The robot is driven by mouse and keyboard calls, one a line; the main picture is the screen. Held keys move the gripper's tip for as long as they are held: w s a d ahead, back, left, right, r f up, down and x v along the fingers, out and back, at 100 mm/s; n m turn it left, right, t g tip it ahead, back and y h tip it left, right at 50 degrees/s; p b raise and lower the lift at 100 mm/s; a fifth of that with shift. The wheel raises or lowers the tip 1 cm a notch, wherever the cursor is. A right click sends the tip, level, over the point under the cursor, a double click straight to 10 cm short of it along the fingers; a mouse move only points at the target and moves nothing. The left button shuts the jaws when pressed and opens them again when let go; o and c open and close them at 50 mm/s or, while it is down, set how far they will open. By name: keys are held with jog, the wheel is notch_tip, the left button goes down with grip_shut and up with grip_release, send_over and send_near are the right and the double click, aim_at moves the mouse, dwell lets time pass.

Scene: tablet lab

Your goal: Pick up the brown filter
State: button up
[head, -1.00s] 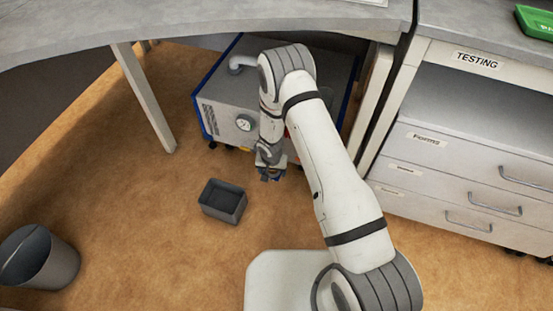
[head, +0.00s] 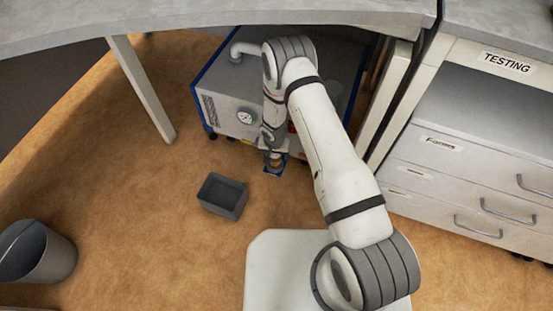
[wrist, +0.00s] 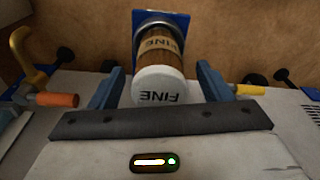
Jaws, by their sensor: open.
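The brown filter (wrist: 158,55) is a brown cylinder with a white cap and labels reading "FINE", which appear upside down in the wrist view. A blue plate (wrist: 180,17) shows behind its far end. My gripper (wrist: 158,82) is open, with one blue finger on each side of the filter. I see gaps between the fingers and the filter, so it does not look gripped. In the head view my gripper (head: 273,160) is low, in front of the grey and blue machine; the filter is small and partly hidden there.
The grey machine (head: 222,100) with a gauge stands under the curved table (head: 200,22). A small dark open bin (head: 223,195) and a grey bucket (head: 37,252) are on the brown floor. Drawers (head: 450,180) marked "Forms" stand at the right.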

jog(key=f, duration=0.3)
jog(key=shift+w+f+b, duration=0.1)
jog(key=shift+w+b, duration=0.1)
jog(key=shift+b, duration=0.15)
jog(key=c, duration=1.1)
jog(key=shift+r, duration=0.2)
jog(key=shift+c, duration=0.2)
